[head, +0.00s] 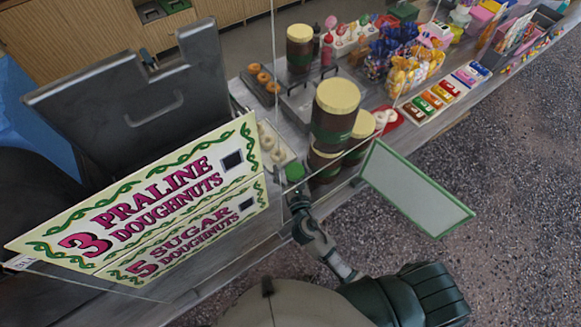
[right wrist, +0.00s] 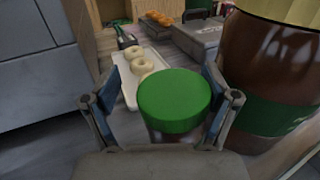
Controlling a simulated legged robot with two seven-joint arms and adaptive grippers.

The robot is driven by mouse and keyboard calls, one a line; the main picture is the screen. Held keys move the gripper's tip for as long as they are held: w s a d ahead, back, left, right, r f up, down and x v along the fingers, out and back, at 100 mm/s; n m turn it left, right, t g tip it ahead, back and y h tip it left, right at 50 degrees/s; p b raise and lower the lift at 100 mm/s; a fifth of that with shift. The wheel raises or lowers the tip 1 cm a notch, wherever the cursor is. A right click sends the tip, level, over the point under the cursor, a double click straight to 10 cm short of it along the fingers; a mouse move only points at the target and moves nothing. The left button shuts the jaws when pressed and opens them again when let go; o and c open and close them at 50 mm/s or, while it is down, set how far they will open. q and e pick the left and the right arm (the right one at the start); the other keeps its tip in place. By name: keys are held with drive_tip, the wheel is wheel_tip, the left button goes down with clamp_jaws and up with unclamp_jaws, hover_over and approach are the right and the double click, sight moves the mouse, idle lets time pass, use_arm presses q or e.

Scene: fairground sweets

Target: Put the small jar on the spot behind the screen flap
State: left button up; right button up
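The small jar has a green lid (right wrist: 175,103) and stands on the counter; its lid also shows in the head view (head: 295,172). My right gripper (head: 299,196) is at the jar, with one finger on each side in the right wrist view (right wrist: 165,92). A gap shows between the left finger and the lid; the right finger is close against or beside it. The screen flap (head: 415,190), a pale panel with a green frame, sticks out to the right of the jars. I cannot make out the spot behind it. My left gripper is not in view.
Large brown jars with cream lids (head: 338,97) stand close on the right of the small jar. A white tray of ring doughnuts (right wrist: 130,92) lies behind it. A doughnut price sign (head: 150,205) stands at the left. Sweets crowd the counter farther right.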

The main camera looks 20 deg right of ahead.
drive_tip(key=shift+s, duration=0.1)
drive_tip(key=shift+s+d+f, duration=0.1)
drive_tip(key=shift+s+d, duration=0.05)
drive_tip(key=shift+s, duration=0.2)
drive_tip(key=s, duration=0.3)
drive_tip(key=s+b, duration=0.1)
drive_tip(key=s, duration=0.7)
drive_tip(key=shift+s+a+b, duration=0.1)
drive_tip(key=shift+a+b, duration=0.25)
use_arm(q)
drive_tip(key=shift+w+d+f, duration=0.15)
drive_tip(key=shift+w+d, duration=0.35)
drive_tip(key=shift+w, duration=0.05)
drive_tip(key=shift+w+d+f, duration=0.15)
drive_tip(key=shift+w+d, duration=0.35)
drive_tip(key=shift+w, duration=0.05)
use_arm(e)
drive_tip(key=shift+d, duration=0.6)
